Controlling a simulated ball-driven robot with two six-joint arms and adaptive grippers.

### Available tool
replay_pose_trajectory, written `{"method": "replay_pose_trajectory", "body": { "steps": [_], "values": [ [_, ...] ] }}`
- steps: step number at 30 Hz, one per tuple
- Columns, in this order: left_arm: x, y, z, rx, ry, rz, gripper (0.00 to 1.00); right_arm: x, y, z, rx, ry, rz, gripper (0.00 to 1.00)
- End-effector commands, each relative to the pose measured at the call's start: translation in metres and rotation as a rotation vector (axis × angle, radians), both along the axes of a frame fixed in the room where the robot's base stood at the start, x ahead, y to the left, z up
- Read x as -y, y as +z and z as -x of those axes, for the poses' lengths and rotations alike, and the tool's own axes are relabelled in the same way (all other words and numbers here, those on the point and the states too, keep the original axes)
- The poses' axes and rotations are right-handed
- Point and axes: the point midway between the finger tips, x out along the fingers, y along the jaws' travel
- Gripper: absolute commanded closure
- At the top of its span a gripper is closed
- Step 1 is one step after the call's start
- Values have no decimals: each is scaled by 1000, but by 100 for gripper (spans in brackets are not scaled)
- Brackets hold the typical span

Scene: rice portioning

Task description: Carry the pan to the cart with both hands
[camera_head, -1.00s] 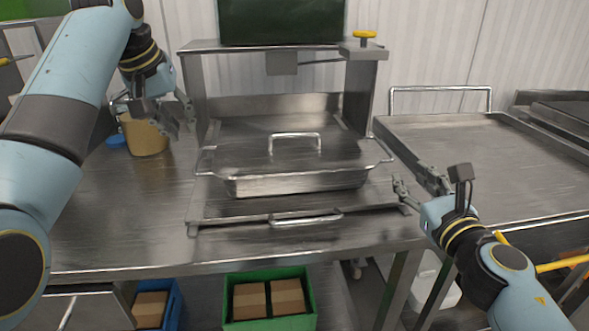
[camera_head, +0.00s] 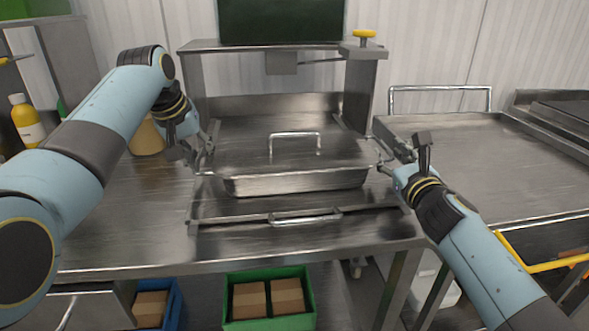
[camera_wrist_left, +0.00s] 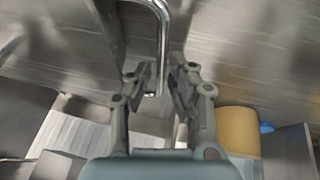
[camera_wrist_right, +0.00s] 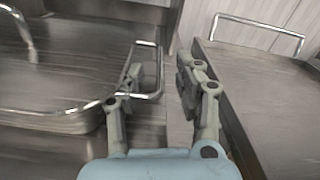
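The steel pan (camera_head: 295,183) sits level on the metal stand on the counter, under a lid (camera_head: 240,155) with an upright handle. My left gripper (camera_head: 203,150) is at the pan's left end. In the left wrist view its fingers (camera_wrist_left: 160,75) are apart, with the bar of the pan's left handle (camera_wrist_left: 164,45) between their tips. My right gripper (camera_head: 388,158) is at the right end. In the right wrist view its fingers (camera_wrist_right: 160,68) are apart and the right handle (camera_wrist_right: 157,85) reaches toward the gap. The cart (camera_head: 470,160) stands to the right.
A steel frame with a yellow knob (camera_head: 363,34) rises behind the pan. A tan container (camera_head: 146,138) is behind my left gripper. A green crate (camera_head: 270,325) of boxes is below the counter. The cart top looks empty, with a rail (camera_head: 440,88) at its back.

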Motion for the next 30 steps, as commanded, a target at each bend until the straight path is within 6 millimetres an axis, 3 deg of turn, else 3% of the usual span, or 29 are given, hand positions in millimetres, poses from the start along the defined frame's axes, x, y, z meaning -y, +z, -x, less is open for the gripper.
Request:
{"method": "replay_pose_trajectory", "body": {
  "steps": [1, 5, 9, 30],
  "values": [
    [0, 0, 0, 0, 0, 0, 84, 0, 0, 0, 0, 0, 0, 68],
    [0, 0, 0, 0, 0, 0, 100, 0, 0, 0, 0, 0, 0, 85],
    [0, 0, 0, 0, 0, 0, 100, 0, 0, 0, 0, 0, -1, 100],
    [-4, 3, -1, 5, 3, -7, 100, 3, 3, -1, 4, -5, 3, 100]
  ]
}}
